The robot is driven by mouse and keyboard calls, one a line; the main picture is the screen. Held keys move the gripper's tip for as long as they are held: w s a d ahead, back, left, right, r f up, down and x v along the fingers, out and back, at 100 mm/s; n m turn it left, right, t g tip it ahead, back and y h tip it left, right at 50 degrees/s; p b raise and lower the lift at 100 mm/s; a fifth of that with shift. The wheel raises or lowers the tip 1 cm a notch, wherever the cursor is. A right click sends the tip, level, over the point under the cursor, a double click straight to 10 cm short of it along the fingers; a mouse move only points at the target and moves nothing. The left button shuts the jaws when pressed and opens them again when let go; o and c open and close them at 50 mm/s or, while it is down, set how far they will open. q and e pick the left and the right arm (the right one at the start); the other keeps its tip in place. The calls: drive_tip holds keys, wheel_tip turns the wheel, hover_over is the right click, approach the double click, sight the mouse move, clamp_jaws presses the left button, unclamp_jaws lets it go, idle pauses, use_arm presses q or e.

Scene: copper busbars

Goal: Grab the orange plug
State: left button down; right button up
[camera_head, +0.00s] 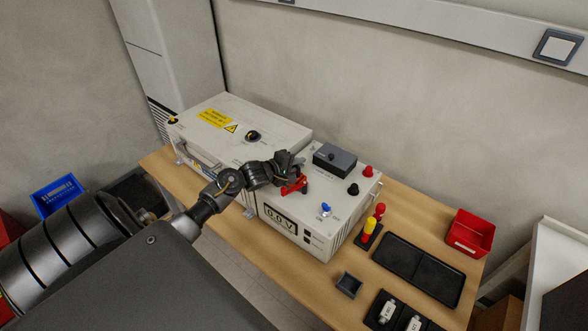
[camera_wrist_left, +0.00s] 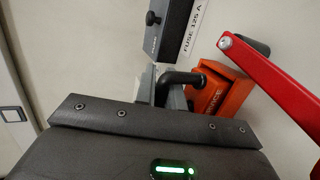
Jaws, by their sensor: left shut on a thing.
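The orange plug (camera_wrist_left: 222,92) shows in the left wrist view as an orange block with partly hidden lettering, right beside my fingers. My left gripper (camera_wrist_left: 175,88) is shut on it, at a black rounded part by the block; the fingers hide some of the contact. In the head view my left gripper (camera_head: 292,172) is over the white unit with the display, beside a red lever (camera_head: 297,187). The orange plug cannot be told apart from the gripper there. The red lever (camera_wrist_left: 275,90) crosses the right of the wrist view. My right gripper is not in view.
A grey box (camera_head: 335,157) labelled as a fuse in the wrist view sits close to the gripper. Red and black knobs (camera_head: 368,172) stand right of it. A white case (camera_head: 240,120) is behind left. Trays (camera_head: 416,270) and a red bin (camera_head: 469,236) lie right.

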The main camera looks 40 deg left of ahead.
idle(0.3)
use_arm(q)
drive_tip(key=shift+r, duration=0.55)
wheel_tip(320, 180, up, 2)
drive_tip(key=shift+r, duration=0.2)
drive_tip(key=s+a+r+p, duration=0.1)
drive_tip(key=s+r, duration=0.8)
drive_tip(key=s, duration=0.5)
drive_tip(key=shift+r, duration=0.3)
